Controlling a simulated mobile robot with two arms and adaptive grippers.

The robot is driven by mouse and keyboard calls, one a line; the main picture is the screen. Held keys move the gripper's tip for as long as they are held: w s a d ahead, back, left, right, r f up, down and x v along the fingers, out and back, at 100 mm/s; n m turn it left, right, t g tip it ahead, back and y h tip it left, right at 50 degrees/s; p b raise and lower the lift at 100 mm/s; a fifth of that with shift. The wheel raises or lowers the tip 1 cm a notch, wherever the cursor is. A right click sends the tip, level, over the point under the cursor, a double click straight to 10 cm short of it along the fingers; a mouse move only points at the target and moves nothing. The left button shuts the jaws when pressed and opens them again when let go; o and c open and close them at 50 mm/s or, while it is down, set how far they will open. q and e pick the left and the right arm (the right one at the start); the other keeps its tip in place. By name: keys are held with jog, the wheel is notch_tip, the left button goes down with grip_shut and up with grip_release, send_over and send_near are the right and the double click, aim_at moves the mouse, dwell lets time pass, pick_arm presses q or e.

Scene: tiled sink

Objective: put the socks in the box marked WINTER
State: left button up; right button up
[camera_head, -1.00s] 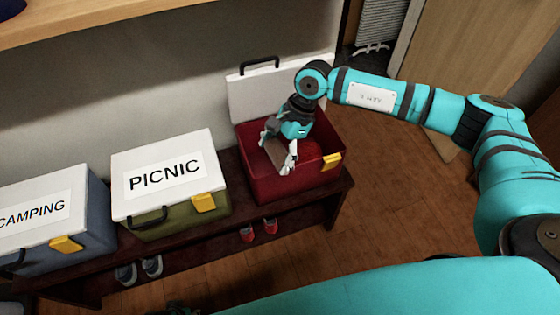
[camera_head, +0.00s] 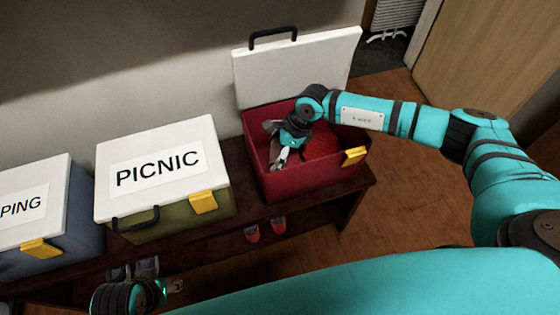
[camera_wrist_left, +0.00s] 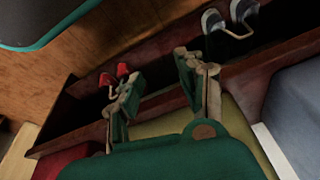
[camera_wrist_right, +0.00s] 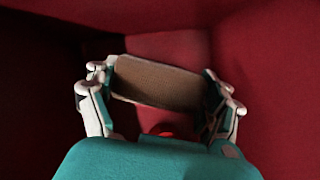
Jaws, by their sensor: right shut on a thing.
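The red box (camera_head: 320,182) stands open with its white lid (camera_head: 300,65) raised. No name shows on the lid's visible inner side, so I cannot read its marking. My right gripper (camera_head: 275,143) is down inside this box. It is shut on a brown, woven-looking bundle, apparently the socks (camera_wrist_right: 158,82), which spans between its fingers in the right wrist view. In the head view the bundle is mostly hidden. A red ribbed thing (camera_head: 322,144) lies in the box beside the gripper. My left gripper (camera_head: 174,287) is low in front of the bench; its fingers are apart and empty in the left wrist view (camera_wrist_left: 155,78).
A closed green box marked PICNIC (camera_head: 160,170) and a closed blue box, its label cut to "PING" (camera_head: 22,205), stand left on the dark bench (camera_head: 235,215). Wooden floor is clear on the right.

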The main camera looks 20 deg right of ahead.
notch_tip(320, 180, down, 4)
jog(key=shift+r+b, duration=0.15)
jog(key=shift+b, duration=0.3)
jog(key=shift+f, duration=0.35)
pick_arm(q)
jog(key=v, duration=0.3)
jog(key=shift+r, duration=0.3)
jog(key=shift+f, duration=0.1)
pick_arm(e)
jog(key=o, duration=1.1)
jog(key=shift+f, duration=0.1)
jog(key=shift+o, duration=0.2)
jog(key=shift+d+r, duration=0.1)
jog(key=shift+r, duration=0.35)
pick_arm(q)
jog(key=s+p+x, duration=0.1)
jog(key=p+x, duration=0.1)
jog(key=x, duration=0.6)
jog(key=shift+f, duration=0.25)
pick_arm(e)
jog(key=v, duration=1.1)
jog(key=shift+r, duration=0.15)
